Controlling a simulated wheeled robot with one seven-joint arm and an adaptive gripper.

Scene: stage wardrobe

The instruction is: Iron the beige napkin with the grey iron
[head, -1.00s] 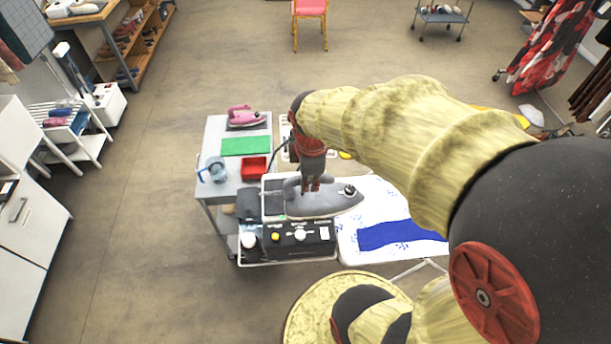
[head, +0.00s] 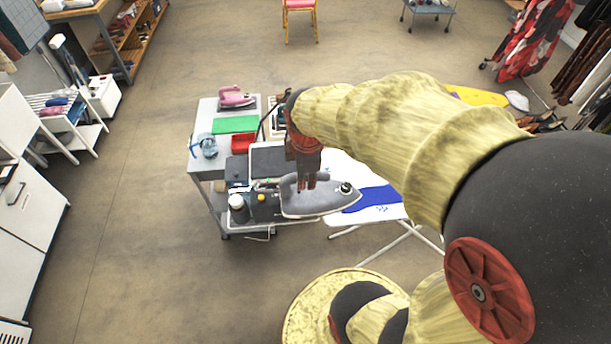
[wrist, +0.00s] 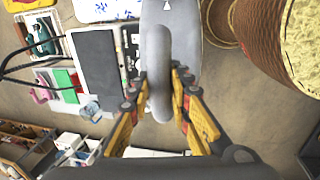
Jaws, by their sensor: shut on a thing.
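My gripper (head: 305,183) is shut on the handle of the grey iron (head: 320,203). The iron hangs in front of the cart, its tip towards the right over the near edge of the ironing board (head: 340,170). In the wrist view the iron's handle (wrist: 158,60) runs between my gripper's fingers (wrist: 160,88). The board has a white cover with blue marks, and a blue cloth (head: 375,197) lies on it, partly hidden by the iron and my arm. I cannot make out a beige napkin.
The grey cart (head: 203,160) bears a pink iron (head: 236,97), a green mat (head: 235,124), a red tray (head: 243,143), a blue jug (head: 205,146) and a dark station (head: 262,207). A yellow board (head: 478,96) lies behind my arm. The floor left of the cart is free.

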